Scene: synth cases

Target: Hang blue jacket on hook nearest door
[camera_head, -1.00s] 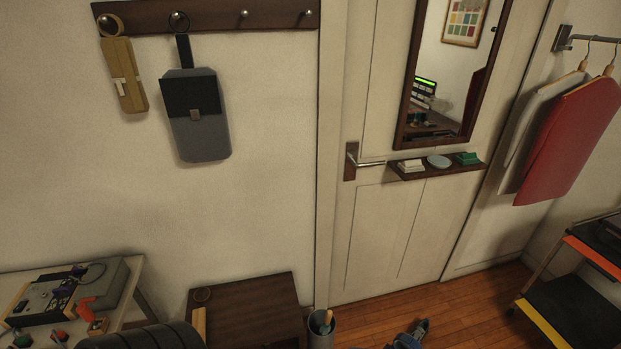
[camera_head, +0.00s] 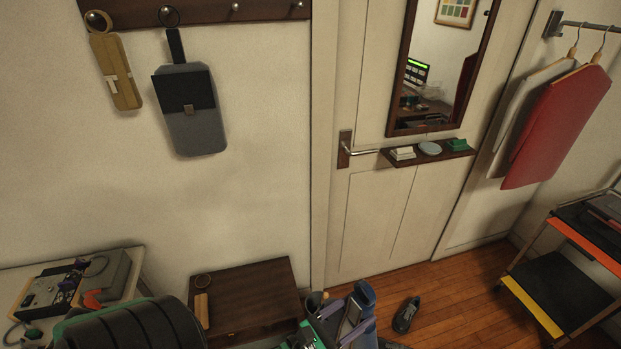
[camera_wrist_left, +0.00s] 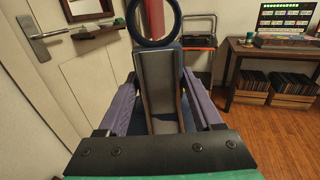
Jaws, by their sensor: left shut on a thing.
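My left gripper (camera_head: 345,320), with purple fingers, is at the bottom of the head view. It is shut on a narrow blue-grey thing, seemingly the blue jacket (camera_head: 361,300). In the left wrist view this thing (camera_wrist_left: 158,90) stands between the fingers, with a dark ring (camera_wrist_left: 154,22) above it. Its lower part is hidden. The dark hook rail (camera_head: 205,14) is on the wall at upper left. Its hook nearest the door (camera_head: 298,5) is bare, as is the one beside it (camera_head: 235,7). The gripper is well below and right of the rail. My right gripper is not in view.
A tan item (camera_head: 118,75) and a grey bag (camera_head: 190,115) hang from the left hooks. The door (camera_head: 385,220) has a handle and small shelf (camera_head: 432,152). A brown cabinet (camera_head: 245,290) stands below the rail. A shoe (camera_head: 406,314) lies on the floor.

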